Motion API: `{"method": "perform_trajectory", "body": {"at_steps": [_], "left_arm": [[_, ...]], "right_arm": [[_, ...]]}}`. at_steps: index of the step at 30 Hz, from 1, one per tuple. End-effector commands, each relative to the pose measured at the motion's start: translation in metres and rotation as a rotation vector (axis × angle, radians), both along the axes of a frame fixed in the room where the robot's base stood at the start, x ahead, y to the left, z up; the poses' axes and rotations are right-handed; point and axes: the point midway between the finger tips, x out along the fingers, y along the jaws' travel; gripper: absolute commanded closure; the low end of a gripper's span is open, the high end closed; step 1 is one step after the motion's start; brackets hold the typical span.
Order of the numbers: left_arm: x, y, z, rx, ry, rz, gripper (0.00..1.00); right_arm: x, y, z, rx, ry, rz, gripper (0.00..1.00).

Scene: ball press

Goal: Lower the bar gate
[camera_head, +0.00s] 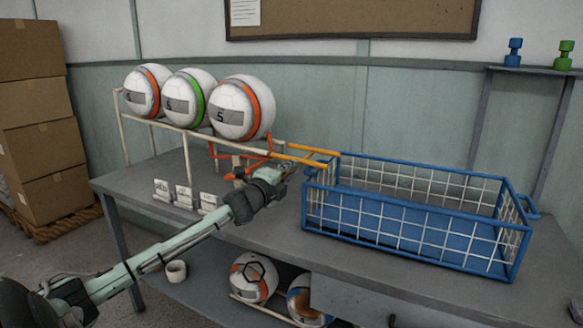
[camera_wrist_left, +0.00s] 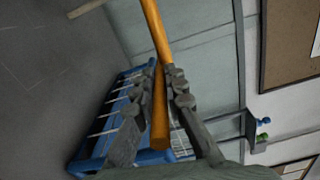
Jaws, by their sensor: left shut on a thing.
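The bar gate appears to be the yellow-orange bar (camera_head: 312,150) between the ball rack and the blue basket; which of the orange bars there is the gate I cannot tell for sure. My left gripper (camera_head: 289,171) is at these bars, just left of the basket. In the left wrist view an orange bar (camera_wrist_left: 155,28) runs between the two fingers of my left gripper (camera_wrist_left: 157,82), which is shut on it. In the head view the fingertips are small and the contact is hard to see. My right gripper is not in view.
Three striped balls (camera_head: 242,107) sit on the sloping cream rack (camera_head: 189,158). A red-orange frame (camera_head: 247,157) stands under its lower end. The blue wire basket (camera_head: 420,218) is on the grey table (camera_head: 256,236). White cards (camera_head: 184,196) stand in front. More balls (camera_head: 254,277) lie below.

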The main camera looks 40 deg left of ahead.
Motion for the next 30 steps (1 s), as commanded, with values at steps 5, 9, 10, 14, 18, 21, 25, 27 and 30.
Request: {"method": "perform_trajectory", "body": {"at_steps": [5, 9, 10, 14, 18, 21, 25, 27, 30], "left_arm": [[0.0, 0.0007, -0.0004, 0.017, 0.002, 0.0, 1.0], [0.0, 0.0009, -0.0006, 0.018, 0.003, 0.001, 1.0], [0.0, 0.001, -0.0006, 0.018, 0.003, 0.001, 1.0], [-0.0001, 0.0011, -0.0006, 0.018, 0.003, 0.002, 1.0], [-0.0001, 0.0011, -0.0007, 0.017, 0.003, 0.002, 0.77], [-0.0001, 0.0011, -0.0008, 0.017, 0.003, 0.002, 0.67], [0.0, 0.001, -0.0011, 0.017, 0.004, 0.002, 0.67], [-0.0001, 0.0009, -0.0012, 0.017, 0.004, 0.002, 0.67], [-0.0015, 0.0004, -0.0018, 0.016, 0.005, 0.001, 0.67]], "right_arm": [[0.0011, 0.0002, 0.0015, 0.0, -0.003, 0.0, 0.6], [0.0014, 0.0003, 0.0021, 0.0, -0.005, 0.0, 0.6], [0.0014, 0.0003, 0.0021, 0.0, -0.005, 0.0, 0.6], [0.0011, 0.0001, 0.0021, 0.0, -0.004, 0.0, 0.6], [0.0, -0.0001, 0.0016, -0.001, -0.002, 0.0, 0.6], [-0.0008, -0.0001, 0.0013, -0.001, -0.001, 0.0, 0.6], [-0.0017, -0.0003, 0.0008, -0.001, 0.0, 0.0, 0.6], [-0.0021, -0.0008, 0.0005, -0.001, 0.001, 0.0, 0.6], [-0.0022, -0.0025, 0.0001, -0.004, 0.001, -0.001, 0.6]]}}
